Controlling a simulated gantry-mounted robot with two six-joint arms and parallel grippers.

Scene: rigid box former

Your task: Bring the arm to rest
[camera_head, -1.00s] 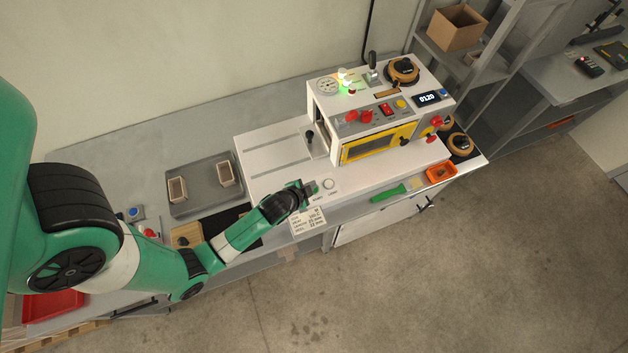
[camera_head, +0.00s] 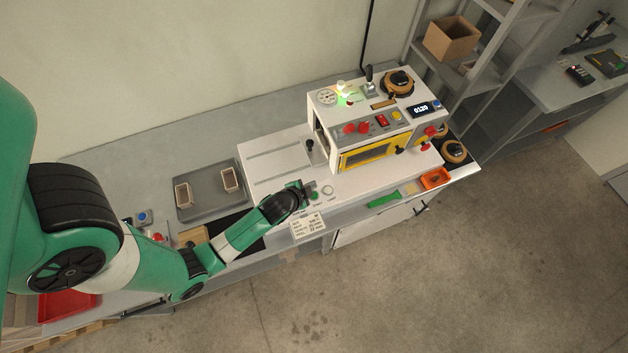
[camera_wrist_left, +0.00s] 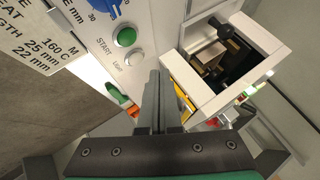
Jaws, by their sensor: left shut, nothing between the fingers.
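My left arm (camera_head: 235,235) reaches in from the left over the bench. My left gripper (camera_head: 308,189) is over the front of the white box-forming machine (camera_head: 275,185), close to its white lamp button (camera_head: 327,192). In the left wrist view the fingers (camera_wrist_left: 152,92) are together with nothing between them. They point toward the white lamp button (camera_wrist_left: 133,58) and green START button (camera_wrist_left: 125,37). Whether they touch the panel I cannot tell. My right gripper is not in view.
A grey tray (camera_head: 208,207) with two small boxes lies left of the machine. A label card (camera_head: 308,226), a green-handled tool (camera_head: 383,200) and an orange bin (camera_head: 435,179) are along the front. A red tray (camera_head: 68,306) is at lower left. Open floor lies in front.

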